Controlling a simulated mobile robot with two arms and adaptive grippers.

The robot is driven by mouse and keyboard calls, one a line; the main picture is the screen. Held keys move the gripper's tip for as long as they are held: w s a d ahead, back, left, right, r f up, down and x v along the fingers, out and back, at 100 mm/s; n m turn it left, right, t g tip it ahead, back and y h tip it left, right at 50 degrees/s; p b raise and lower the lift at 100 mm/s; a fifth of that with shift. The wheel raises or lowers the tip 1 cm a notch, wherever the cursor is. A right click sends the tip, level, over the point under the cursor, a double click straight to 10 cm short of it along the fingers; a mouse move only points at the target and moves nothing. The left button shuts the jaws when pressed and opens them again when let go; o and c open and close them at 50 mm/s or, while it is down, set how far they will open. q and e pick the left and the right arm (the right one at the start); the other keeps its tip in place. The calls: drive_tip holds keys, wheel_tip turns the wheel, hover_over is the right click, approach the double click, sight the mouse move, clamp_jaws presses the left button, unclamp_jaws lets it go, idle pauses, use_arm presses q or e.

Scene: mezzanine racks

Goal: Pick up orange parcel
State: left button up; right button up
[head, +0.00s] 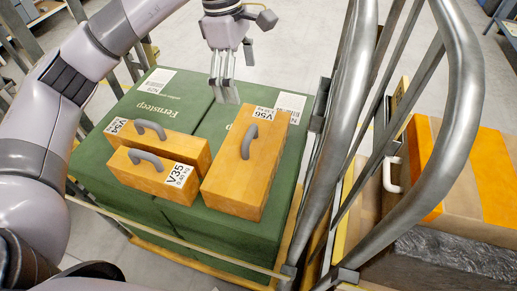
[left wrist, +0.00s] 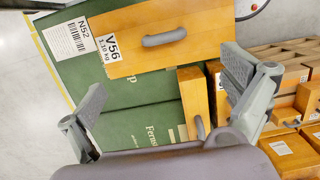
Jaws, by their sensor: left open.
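Three orange parcels with grey handles lie on large green boxes (head: 185,98) in the head view. The parcel labelled V56 (head: 232,185) is on the right. The parcel labelled V54 (head: 185,142) and the one labelled V35 (head: 150,178) lie side by side on the left. My right gripper is not in view.
Thick metal rails (head: 347,130) of the cart rise right of the green boxes. Beyond them stands another orange and brown parcel (head: 470,165) with a white handle. Several more orange parcels (left wrist: 285,150) show at right in the wrist view. Grey floor (head: 290,50) is clear at the back.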

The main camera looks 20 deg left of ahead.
use_arm(q)
wheel_tip(320, 180, down, 5)
drive_tip(key=s+p, duration=0.1)
drive_tip(key=p, duration=0.3)
hover_over(249, 131)
wheel_tip(249, 131, down, 5)
drive_tip(key=shift+s+a+f, duration=0.1)
drive_tip(key=shift+s+a, duration=0.05)
drive_tip(key=shift+s+f, duration=0.15)
drive_tip(key=shift+f, duration=0.3)
wheel_tip(249, 131, down, 4)
drive_tip(key=p, duration=0.2)
drive_tip(key=shift+r+p, duration=0.25)
drive_tip(key=shift+p, duration=0.05)
drive_tip(key=shift+d+f, duration=0.2)
drive_tip(key=shift+f, duration=0.35)
drive_tip(key=shift+c, duration=0.4)
drive_tip(key=c, duration=1.9)
drive_tip(key=shift+w+r, duration=0.1)
drive_tip(key=shift+w, duration=0.15)
drive_tip(key=shift+c, duration=0.3)
